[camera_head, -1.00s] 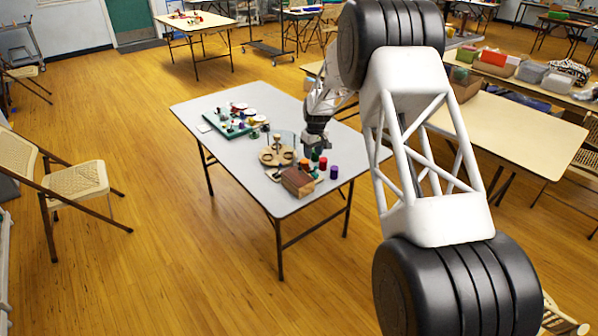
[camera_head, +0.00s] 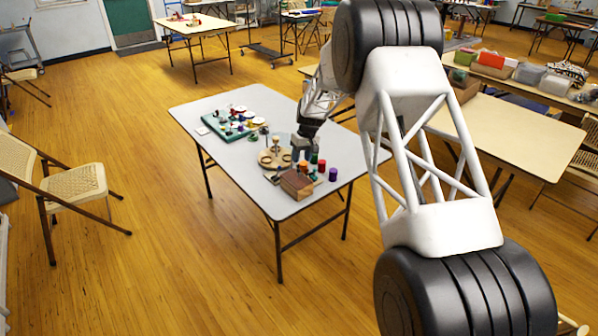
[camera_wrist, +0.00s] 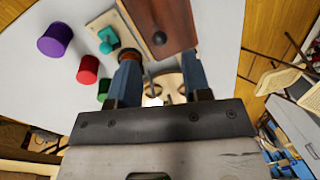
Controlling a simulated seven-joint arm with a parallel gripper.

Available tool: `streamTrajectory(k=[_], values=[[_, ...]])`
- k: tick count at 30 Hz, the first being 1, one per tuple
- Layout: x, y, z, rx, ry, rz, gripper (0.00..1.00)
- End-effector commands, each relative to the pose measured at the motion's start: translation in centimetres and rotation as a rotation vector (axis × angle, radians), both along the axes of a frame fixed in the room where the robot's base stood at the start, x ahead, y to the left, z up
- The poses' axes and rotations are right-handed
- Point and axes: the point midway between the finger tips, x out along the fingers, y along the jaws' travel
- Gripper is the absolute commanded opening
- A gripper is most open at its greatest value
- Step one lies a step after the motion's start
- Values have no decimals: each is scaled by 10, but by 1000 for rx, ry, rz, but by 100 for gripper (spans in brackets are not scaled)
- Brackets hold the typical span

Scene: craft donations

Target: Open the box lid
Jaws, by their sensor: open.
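The brown wooden box (camera_head: 297,185) sits near the front corner of the grey table (camera_head: 238,170). In the wrist view its reddish-brown lid (camera_wrist: 180,12) fills the top middle, with a small dark round knob (camera_wrist: 159,38) near the lid's near end. The lid looks shut. My gripper (camera_wrist: 160,60) is open, with its two blue fingers spread on either side of the view just short of the knob. Nothing shows between the fingers as held. In the head view my gripper (camera_head: 302,146) hangs over the table behind the box; its fingers are too small to judge there.
Purple (camera_head: 333,174), red (camera_head: 321,165) and green spools stand to the right of the box. A round wooden piece with holes (camera_head: 268,160) lies to its left. A green tray (camera_head: 235,122) with small colourful items is at the far left of the table.

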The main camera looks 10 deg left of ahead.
Motion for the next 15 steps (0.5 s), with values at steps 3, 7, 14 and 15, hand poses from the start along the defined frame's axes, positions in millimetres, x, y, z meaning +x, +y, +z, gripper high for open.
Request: streamTrajectory(k=[3,7,14,15], values=[[-2,2,-13,0,2,0,44],[-4,5,-29,0,2,0,44],[-6,8,-53,-1,1,0,44],[-6,9,-56,0,1,0,44]])
